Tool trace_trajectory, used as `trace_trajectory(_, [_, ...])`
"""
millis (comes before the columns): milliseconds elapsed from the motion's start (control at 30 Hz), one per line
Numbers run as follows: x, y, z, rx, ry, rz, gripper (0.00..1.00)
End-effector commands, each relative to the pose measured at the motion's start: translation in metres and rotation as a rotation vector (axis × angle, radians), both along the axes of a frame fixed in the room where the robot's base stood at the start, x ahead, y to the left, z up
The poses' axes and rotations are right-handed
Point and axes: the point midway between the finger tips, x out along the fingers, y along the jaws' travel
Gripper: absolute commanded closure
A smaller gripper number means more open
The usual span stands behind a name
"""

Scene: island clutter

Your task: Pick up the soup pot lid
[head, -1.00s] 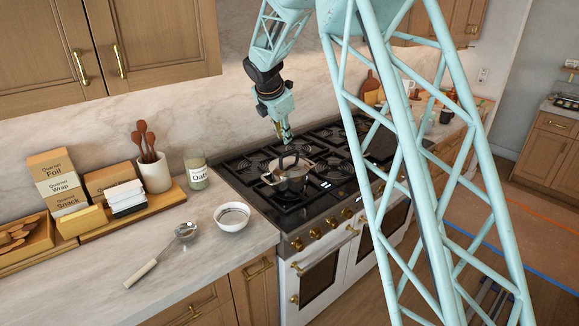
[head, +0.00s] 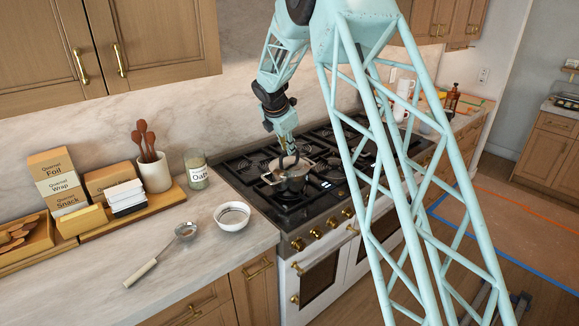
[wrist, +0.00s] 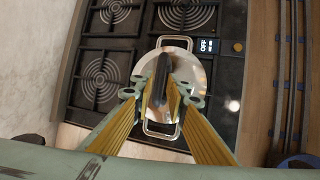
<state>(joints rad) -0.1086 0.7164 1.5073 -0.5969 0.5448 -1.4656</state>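The soup pot (head: 287,184) stands on the stove's front left burner, with its shiny round lid (head: 299,171) on top. In the wrist view the lid (wrist: 204,78) lies below my gripper, its dark upright handle (wrist: 165,68) between the fingers. My gripper (wrist: 166,92) is open, with a finger on each side of the handle and small gaps visible. In the head view my gripper (head: 287,152) points down just over the lid. The fingertips cover part of the handle, so contact cannot be told.
The black stovetop (head: 245,187) has several free burners around the pot. A marble wall stands behind.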

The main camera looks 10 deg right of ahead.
Motion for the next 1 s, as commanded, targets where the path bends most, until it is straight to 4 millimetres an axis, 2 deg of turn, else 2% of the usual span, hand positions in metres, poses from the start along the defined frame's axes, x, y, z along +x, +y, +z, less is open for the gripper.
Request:
trace_trajectory(467, [0.001,-0.001,-0.003,0.0,0.0,0.0,0.86])
trace_trajectory(1000, [0.02,-0.01,-0.041,0.0,0.0,-0.001,0.86])
